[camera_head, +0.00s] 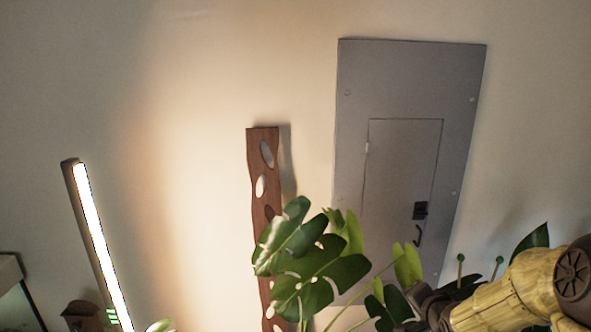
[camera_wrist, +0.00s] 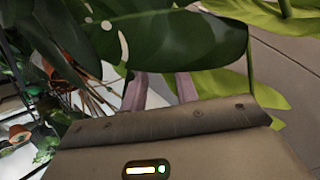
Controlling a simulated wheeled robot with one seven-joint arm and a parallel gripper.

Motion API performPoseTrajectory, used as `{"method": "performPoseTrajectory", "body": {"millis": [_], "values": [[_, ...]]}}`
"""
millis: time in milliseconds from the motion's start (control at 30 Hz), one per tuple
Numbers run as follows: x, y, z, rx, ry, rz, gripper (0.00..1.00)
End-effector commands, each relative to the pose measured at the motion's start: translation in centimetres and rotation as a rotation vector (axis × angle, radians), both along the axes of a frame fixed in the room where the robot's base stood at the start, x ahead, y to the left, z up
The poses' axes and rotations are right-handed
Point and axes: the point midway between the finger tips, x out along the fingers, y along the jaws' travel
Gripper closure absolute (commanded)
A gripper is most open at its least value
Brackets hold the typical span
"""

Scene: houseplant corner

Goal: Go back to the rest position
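In the wrist view my gripper (camera_wrist: 161,84) shows as two pinkish-grey fingers beyond the brown housing, with a gap between them. It looks open, and I see nothing held in it. A large dark green leaf (camera_wrist: 180,40) hangs close in front of the fingers and hides part of the view. In the head view my yellow arm reaches in from the lower right. Its dark wrist end is low among the plant's leaves, and the fingers cannot be made out there.
A split-leaf plant (camera_head: 318,265) stands left of my arm, with more leaves (camera_head: 535,238) behind it. A brown wooden board (camera_head: 262,185), a grey wall panel (camera_head: 405,90) and a lit tube lamp (camera_head: 98,235) stand farther back. The wrist view shows a terracotta pot (camera_wrist: 19,132).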

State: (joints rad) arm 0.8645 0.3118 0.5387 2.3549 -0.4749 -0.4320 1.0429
Motion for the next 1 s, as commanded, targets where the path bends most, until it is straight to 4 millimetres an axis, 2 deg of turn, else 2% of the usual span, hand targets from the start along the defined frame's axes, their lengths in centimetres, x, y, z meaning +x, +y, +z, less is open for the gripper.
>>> {"method": "performPoseTrajectory", "body": {"millis": [33, 300, 500, 733, 867, 1000], "values": [[-0.7, 1.2, -0.6, -0.057, 0.051, 0.038, 0.70], [-5.8, 5.5, -3.3, -0.316, 0.315, 0.245, 0.70], [-10.4, 8.4, -4.4, -0.451, 0.483, 0.439, 0.70], [-16.1, 11.6, -4.9, -0.530, 0.634, 0.689, 0.70], [-17.9, 12.6, -5.0, -0.542, 0.670, 0.774, 0.70], [-18.4, 12.7, -5.0, -0.544, 0.680, 0.794, 0.70]]}}
